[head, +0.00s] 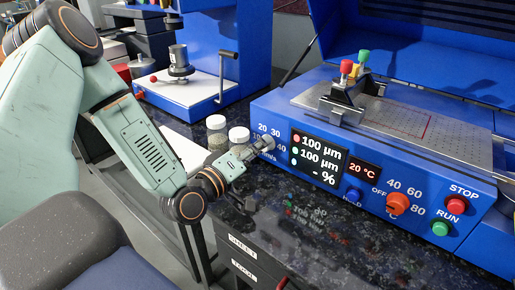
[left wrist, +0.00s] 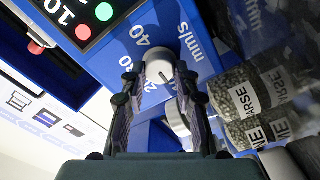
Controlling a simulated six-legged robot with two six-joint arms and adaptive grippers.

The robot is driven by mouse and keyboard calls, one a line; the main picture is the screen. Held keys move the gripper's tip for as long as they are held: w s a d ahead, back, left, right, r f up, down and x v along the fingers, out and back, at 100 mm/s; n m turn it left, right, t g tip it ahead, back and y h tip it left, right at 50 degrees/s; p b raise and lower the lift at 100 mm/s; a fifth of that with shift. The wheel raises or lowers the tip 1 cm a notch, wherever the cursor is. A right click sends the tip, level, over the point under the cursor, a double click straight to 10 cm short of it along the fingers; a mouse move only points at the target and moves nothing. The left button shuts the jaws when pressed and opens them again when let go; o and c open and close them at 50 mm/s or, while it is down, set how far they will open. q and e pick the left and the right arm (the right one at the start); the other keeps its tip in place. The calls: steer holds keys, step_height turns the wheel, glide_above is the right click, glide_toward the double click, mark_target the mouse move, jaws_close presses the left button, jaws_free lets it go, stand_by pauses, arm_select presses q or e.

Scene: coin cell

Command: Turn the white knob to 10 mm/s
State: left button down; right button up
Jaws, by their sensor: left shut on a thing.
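The white knob (left wrist: 158,60) is on the blue machine's front panel. In the left wrist view it lies between my left gripper's two fingers (left wrist: 160,82), and the fingers are shut on it. Printed numbers 20, 30 and 40 and "mm/s" surround it. I cannot make out where its pointer stands. In the head view my left gripper (head: 262,146) reaches the panel's left end and hides most of the knob. The blue machine (head: 275,105) has a display (head: 318,158) reading 100 µm, 100 µm and - %. My right gripper is not in view.
Two white-lidded jars (head: 217,135) stand close behind my left gripper; one label ends in "ARSE". An orange knob (head: 397,204), a red STOP button (head: 454,205) and a green RUN button (head: 440,228) are farther right. The dark countertop (head: 330,245) in front is clear.

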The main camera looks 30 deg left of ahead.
arm_select(q)
steer(key=c, duration=1.3)
jaws_free()
